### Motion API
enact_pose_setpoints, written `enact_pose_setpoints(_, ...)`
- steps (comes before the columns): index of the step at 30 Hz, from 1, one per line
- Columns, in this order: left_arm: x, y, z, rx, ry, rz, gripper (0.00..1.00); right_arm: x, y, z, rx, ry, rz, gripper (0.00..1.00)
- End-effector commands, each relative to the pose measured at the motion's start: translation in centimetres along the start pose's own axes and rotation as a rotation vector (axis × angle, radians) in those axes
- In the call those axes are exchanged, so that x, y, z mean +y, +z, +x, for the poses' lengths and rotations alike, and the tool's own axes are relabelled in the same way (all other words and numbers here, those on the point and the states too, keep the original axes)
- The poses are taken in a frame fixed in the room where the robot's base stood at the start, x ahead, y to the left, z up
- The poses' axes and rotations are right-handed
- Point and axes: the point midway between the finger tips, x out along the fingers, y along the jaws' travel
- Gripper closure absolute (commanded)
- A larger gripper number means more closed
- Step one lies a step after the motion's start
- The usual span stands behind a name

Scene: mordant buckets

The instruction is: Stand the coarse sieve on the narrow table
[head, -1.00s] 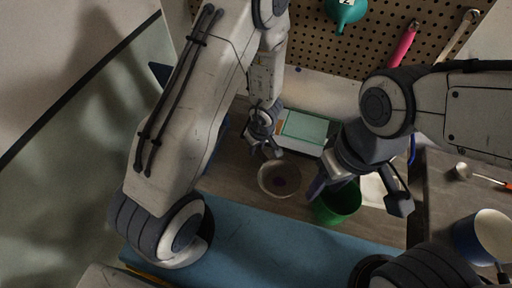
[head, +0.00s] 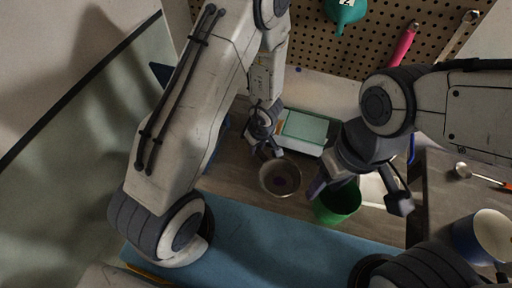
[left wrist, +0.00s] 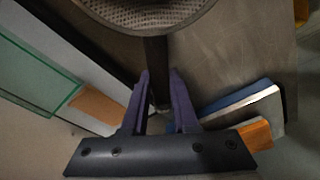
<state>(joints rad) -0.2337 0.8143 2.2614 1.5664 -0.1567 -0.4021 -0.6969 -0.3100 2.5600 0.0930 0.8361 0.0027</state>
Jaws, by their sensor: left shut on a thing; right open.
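The coarse sieve (head: 280,178) is a round mesh bowl over the brown wooden table (head: 232,170) in the head view. Its mesh (left wrist: 145,14) and dark handle (left wrist: 156,75) also show in the left wrist view. My left gripper (head: 268,150) is shut on the handle, at the bowl's far side. I cannot tell whether the sieve touches the table. My right gripper (head: 360,197) is open, its fingers on either side of the green bucket (head: 340,208). Which surface is the narrow table is unclear.
A box with a pale green top (head: 305,128) sits behind the sieve. A blue mat (head: 270,240) lies in front. A blue-and-white mug (head: 482,238) and a metal ladle (head: 464,170) are on the right table. A pegboard (head: 385,25) stands behind. Wood left of the sieve is clear.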

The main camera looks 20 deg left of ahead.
Motion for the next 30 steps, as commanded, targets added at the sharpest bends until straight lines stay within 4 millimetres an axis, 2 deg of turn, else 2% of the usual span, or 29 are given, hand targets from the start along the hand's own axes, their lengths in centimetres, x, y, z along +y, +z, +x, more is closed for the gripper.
enact_pose_setpoints(30, 0.03, 0.10, 0.64, 0.000, 0.000, 0.000, 1.00, 0.03, 0.02, 0.35, 0.000, 0.000, 0.000, 0.50)
